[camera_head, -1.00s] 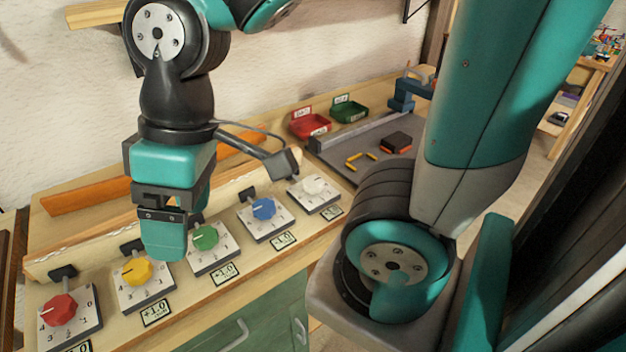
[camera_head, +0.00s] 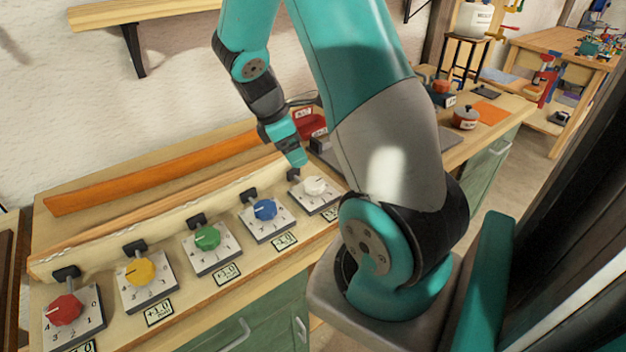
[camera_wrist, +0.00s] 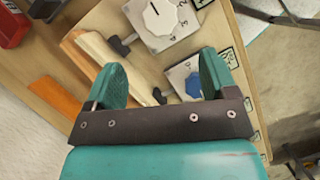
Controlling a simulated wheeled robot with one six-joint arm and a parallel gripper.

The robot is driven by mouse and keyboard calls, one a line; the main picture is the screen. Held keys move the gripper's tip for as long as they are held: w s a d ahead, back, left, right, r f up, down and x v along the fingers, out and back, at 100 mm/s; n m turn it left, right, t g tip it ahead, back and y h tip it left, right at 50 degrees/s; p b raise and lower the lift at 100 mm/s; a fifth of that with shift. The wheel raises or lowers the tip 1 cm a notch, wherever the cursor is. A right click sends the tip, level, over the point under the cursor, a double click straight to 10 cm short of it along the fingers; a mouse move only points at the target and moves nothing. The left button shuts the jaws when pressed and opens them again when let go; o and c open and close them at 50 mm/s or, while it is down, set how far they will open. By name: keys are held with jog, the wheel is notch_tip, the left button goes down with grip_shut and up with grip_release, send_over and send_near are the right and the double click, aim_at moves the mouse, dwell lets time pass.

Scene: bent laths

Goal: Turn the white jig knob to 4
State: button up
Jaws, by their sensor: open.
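The white jig knob (camera_head: 314,186) sits on its pale square dial plate (camera_head: 325,198) at the right end of a row of knobs on the bench. My gripper (camera_head: 299,162) hangs just above and behind this knob, apart from it. In the wrist view the white knob (camera_wrist: 160,17) shows at the top, beyond the fingertips, with a dark pointer line on it. My gripper (camera_wrist: 162,75) is open there, its two teal fingers spread with nothing between them. Most numbers on the white knob's plate are too small or hidden to read.
Blue (camera_head: 264,209), green (camera_head: 207,238), yellow (camera_head: 141,270) and red (camera_head: 65,309) knobs line the bench to the left. An orange lath (camera_head: 150,177) lies behind them. A red bin (camera_head: 308,122) stands behind my gripper. My arm hides part of the bench at right.

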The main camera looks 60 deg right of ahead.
aim_at(314, 182)
jog(key=x, duration=1.1)
jog(key=shift+f+p, duration=0.35)
jog(key=shift+p, duration=0.05)
jog(key=c, duration=0.9)
